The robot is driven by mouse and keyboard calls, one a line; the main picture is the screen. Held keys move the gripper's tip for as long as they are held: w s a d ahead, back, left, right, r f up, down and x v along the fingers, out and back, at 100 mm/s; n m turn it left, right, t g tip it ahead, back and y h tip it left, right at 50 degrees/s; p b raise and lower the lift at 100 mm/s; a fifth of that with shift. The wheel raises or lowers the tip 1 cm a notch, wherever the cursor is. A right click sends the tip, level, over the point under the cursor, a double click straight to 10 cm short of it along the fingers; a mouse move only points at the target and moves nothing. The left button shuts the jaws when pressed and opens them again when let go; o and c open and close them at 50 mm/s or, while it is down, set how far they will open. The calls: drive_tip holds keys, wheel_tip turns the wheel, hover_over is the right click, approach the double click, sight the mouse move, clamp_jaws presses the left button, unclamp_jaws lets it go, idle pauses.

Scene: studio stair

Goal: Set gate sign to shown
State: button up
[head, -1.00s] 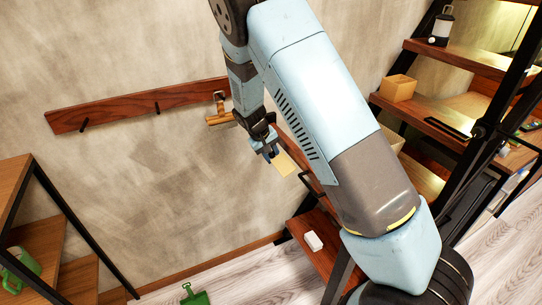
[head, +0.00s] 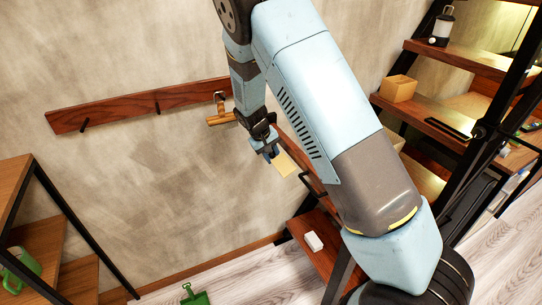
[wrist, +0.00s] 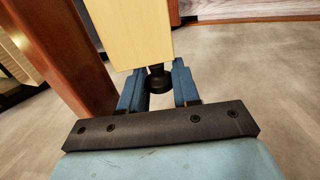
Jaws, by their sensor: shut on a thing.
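The gate sign appears to be the pale yellow plate (head: 285,164) beside my gripper (head: 269,153) in the head view. In the wrist view the plate (wrist: 128,32) hangs in front of the fingers, its plain face showing. A dark round knob (wrist: 157,80) sits at its lower edge, between the two blue fingers. My gripper (wrist: 157,88) is shut on this knob. Whatever bears the plate is partly hidden by my arm, and I cannot tell how it is mounted.
A wooden peg rail (head: 120,107) runs along the wall at left, with a wooden-handled thing (head: 221,118) hanging from it. A red-brown post (wrist: 75,60) stands close at left in the wrist view. Shelves (head: 455,112) stand at right. A green dustpan (head: 195,296) is on the floor.

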drive_tip(key=shift+s+a+f, duration=0.1)
drive_tip(key=shift+s+a, duration=0.05)
drive_tip(key=o, duration=0.8)
drive_tip(key=shift+c, duration=0.2)
drive_tip(key=shift+o, duration=1.2)
drive_tip(key=v, duration=1.3)
drive_tip(key=shift+r, duration=0.35)
drive_tip(key=shift+a, duration=0.1)
